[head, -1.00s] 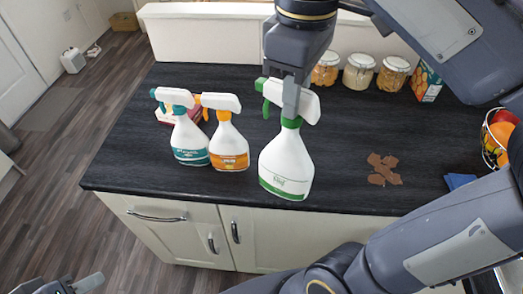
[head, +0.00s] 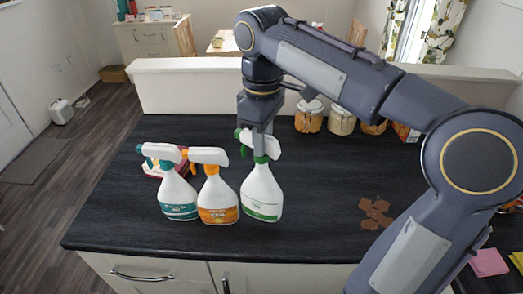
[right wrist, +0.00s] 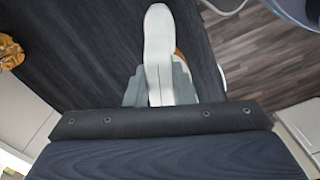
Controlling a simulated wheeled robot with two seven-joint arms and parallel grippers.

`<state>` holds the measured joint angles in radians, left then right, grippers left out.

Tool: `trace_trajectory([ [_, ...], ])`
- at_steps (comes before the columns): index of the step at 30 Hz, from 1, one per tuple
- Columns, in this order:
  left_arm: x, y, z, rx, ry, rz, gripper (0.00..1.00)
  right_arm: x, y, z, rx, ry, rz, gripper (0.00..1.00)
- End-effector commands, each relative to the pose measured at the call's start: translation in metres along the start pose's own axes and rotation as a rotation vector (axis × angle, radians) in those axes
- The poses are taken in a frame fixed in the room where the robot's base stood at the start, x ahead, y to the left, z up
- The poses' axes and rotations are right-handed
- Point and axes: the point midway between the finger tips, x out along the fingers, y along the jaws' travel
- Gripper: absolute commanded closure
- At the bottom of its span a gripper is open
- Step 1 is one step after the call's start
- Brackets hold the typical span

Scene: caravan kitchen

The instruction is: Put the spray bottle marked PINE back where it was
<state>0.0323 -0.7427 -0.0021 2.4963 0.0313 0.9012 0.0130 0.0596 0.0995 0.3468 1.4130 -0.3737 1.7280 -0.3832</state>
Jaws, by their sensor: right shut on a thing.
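The green-trimmed white spray bottle (head: 262,195) is upright at the right of a row of three; its label is too small to read surely. My right gripper (head: 262,143) comes down from above and is shut on its spray head, which also shows white between the fingers in the right wrist view (right wrist: 158,50). I cannot tell whether its base touches the counter. The orange spray bottle (head: 217,200) stands close to its left, with a small gap. The teal spray bottle (head: 177,195) stands left of that. My left gripper is not in view.
The dark counter (head: 310,190) is clear right of the bottles up to a brown patch (head: 375,212). A red-and-white item (head: 153,168) lies behind the teal bottle. Jars (head: 309,116) stand at the back by a low white wall (head: 190,90). Pink sheets (head: 489,262) lie front right.

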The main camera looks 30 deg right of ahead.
Motion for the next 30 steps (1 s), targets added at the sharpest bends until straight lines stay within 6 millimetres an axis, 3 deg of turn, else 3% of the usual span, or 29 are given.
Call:
trace_trajectory([
  [5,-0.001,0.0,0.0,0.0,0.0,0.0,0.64,0.007,0.006,-0.004,0.001,0.002,0.001,1.0],
  [15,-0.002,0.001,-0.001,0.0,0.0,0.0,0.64,0.042,0.01,-0.007,0.001,0.003,0.001,1.0],
  [28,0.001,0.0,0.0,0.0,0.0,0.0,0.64,0.047,0.009,-0.007,0.0,0.003,0.001,1.0],
  [29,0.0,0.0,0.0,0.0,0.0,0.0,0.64,0.048,0.009,-0.007,0.0,0.001,0.0,0.74],
  [30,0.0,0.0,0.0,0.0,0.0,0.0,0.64,0.047,0.009,-0.007,0.0,0.001,0.0,0.69],
])
